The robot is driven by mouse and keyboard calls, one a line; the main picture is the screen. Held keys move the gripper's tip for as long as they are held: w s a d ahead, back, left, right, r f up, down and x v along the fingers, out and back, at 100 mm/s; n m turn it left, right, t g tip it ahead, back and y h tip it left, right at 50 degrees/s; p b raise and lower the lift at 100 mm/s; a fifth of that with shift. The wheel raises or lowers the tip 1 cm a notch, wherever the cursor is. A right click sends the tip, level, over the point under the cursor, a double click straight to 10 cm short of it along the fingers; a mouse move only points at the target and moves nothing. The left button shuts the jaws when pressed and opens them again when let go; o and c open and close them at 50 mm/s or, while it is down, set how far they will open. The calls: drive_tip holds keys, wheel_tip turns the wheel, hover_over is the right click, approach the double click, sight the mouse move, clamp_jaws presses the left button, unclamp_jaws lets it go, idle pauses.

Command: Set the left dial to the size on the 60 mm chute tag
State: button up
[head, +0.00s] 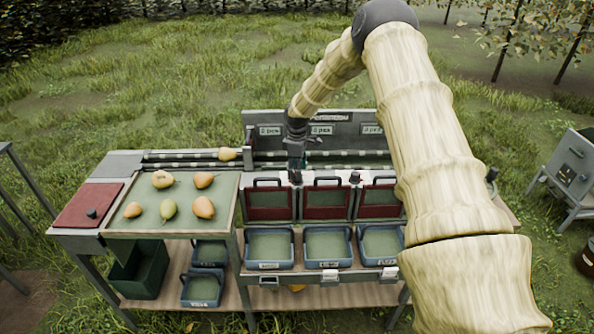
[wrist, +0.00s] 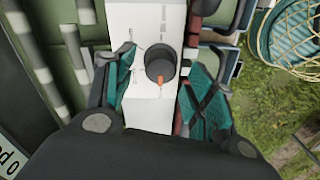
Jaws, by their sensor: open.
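A black dial (wrist: 160,66) with an orange pointer mark sits on a white panel (wrist: 150,108) in the wrist view. The mark lies at its lower edge; the printed scale beside it is too small to read. My gripper (wrist: 157,85) is open, its teal-padded fingers on either side of the dial with gaps showing. In the head view my gripper (head: 296,172) is low over the left part of the chute bench and hides what is beneath it. Another dark knob (head: 355,177) stands to its right. Small pale tags (head: 331,275) on the bench front are unreadable.
Three red-fronted chutes (head: 326,205) stand above blue-rimmed bins (head: 328,262). Several pears (head: 168,208) lie on a green tray (head: 140,225) at left. A back panel (head: 345,119) with display plates stands behind my gripper. A netted basket (wrist: 285,45) shows in the wrist view.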

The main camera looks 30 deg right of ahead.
drive_tip(key=shift+f, duration=0.85)
drive_tip(key=c, duration=1)
drive_tip(key=m+b, duration=0.2)
drive_tip(key=m, duration=0.3)
drive_tip(key=shift+b, duration=0.3)
drive_tip(key=m+b, duration=0.1)
drive_tip(key=m, duration=0.5)
drive_tip(key=shift+d+r+m+b, duration=0.1)
drive_tip(key=shift+m+b, duration=0.2)
drive_tip(key=shift+b, duration=0.1)
